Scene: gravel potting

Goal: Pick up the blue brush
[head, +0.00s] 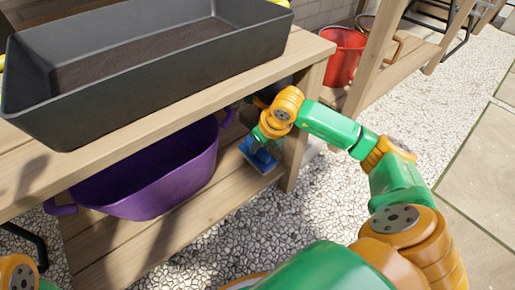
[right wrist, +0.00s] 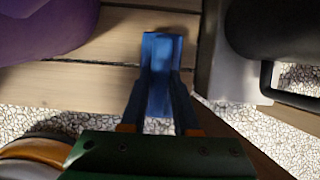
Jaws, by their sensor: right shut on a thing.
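The blue brush (right wrist: 160,60) is between the fingers of my right gripper (right wrist: 160,88) in the right wrist view, and the gripper is shut on it. In the head view the blue brush (head: 263,160) shows at the front right end of the wooden lower shelf (head: 190,215), below my right gripper (head: 260,143). I cannot tell whether the brush still touches the shelf. My left gripper is out of view; only a piece of my left arm shows at the bottom left of the head view.
A purple tub (head: 150,180) stands on the lower shelf left of the brush. A table leg (head: 305,125) is close on the right. A dark grey tray (head: 150,75) of soil sits on the tabletop above. A red bucket (head: 345,58) stands farther back. Gravel lies in front.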

